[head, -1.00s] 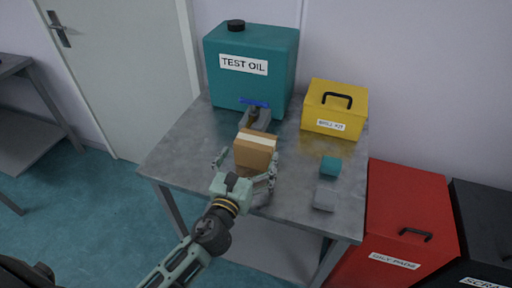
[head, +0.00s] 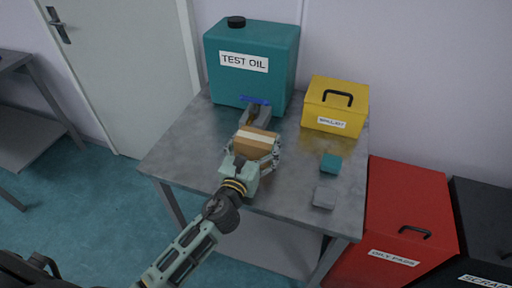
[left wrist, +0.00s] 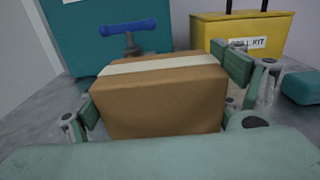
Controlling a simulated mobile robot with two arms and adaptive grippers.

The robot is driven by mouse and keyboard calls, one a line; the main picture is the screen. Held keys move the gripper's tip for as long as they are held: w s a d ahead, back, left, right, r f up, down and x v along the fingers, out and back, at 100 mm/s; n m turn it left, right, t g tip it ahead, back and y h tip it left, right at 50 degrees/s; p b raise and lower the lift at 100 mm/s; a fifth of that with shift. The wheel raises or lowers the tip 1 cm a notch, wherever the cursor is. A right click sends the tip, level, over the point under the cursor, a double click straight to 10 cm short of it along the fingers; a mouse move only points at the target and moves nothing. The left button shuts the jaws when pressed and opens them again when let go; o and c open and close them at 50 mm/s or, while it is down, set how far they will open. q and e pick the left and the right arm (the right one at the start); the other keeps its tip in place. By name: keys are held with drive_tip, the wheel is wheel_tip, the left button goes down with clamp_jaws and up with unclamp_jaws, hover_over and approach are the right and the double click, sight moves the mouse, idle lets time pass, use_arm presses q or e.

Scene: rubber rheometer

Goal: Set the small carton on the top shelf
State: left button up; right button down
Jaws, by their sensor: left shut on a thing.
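The small carton (head: 254,146) is a brown box with a pale tape strip across its top. I cannot tell whether the carton's underside touches the table. My right gripper is not in view. No shelf above the table top shows; a lower shelf (head: 262,247) shows beneath the table.
Behind the carton stand a teal TEST OIL container (head: 250,85) with a blue-handled tap (head: 255,101) and a yellow spill kit box (head: 333,118). A teal block (head: 331,163) and a grey block (head: 324,197) lie at right. A red bin (head: 400,215) stands beside the table.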

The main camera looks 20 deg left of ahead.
use_arm(q)
drive_tip(key=shift+r, duration=0.1)
drive_tip(key=c, duration=0.6)
